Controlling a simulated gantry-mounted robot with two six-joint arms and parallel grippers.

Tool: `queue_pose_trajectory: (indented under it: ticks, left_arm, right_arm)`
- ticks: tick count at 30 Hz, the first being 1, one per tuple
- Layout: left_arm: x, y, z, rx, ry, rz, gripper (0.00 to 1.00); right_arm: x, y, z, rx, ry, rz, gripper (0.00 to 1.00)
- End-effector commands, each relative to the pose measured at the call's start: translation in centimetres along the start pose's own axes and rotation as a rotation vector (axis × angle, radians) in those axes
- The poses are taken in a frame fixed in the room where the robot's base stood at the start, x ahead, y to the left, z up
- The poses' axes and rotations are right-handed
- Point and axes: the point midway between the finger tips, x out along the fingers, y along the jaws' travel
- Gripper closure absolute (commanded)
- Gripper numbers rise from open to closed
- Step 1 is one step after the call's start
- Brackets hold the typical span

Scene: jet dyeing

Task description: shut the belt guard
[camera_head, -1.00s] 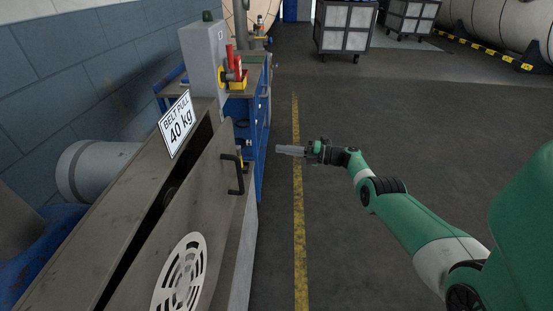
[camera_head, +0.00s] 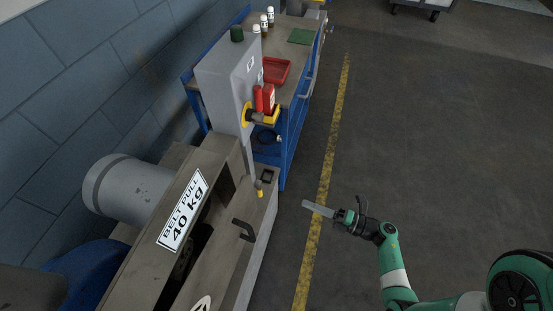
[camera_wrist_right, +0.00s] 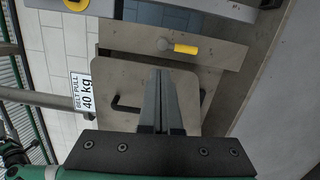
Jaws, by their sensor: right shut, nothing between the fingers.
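The belt guard (camera_head: 228,262) is a grey-brown metal panel with a black bar handle (camera_head: 243,230). It stands ajar, with a dark gap between it and the machine frame beside the "BELT PULL 40 kg" sign (camera_head: 182,213). My right gripper (camera_head: 307,205) is shut and empty, to the right of the handle and apart from it, over the floor. In the right wrist view its fingers (camera_wrist_right: 160,78) lie together and hide the middle of the handle (camera_wrist_right: 126,107); the guard (camera_wrist_right: 124,66) shows behind them. My left gripper is out of view.
A yellow-handled latch (camera_head: 259,188) sits on the frame beyond the guard. A grey control box (camera_head: 225,85) with red and yellow switches stands behind it, then a blue bench (camera_head: 293,130) with a red tray (camera_head: 275,70). The floor (camera_head: 420,150) to the right is clear.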

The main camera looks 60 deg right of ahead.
Motion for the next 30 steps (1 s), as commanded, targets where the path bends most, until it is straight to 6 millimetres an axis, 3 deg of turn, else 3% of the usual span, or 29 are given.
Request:
queue_pose_trajectory:
  ticks: [1,3,14,30]
  left_arm:
    - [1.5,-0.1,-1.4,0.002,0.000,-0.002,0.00]
    - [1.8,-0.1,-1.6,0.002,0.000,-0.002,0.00]
    - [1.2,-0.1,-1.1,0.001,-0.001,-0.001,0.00]
    - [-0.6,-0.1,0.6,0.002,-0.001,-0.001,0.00]
  right_arm:
    - [-0.3,1.1,-2.2,0.051,0.009,-0.012,1.00]
    - [-0.4,1.0,-3.2,0.073,0.015,-0.016,1.00]
    - [1.0,0.5,-3.2,0.069,0.024,-0.015,1.00]
    - [11.4,0.2,-3.5,0.069,0.023,-0.014,1.00]
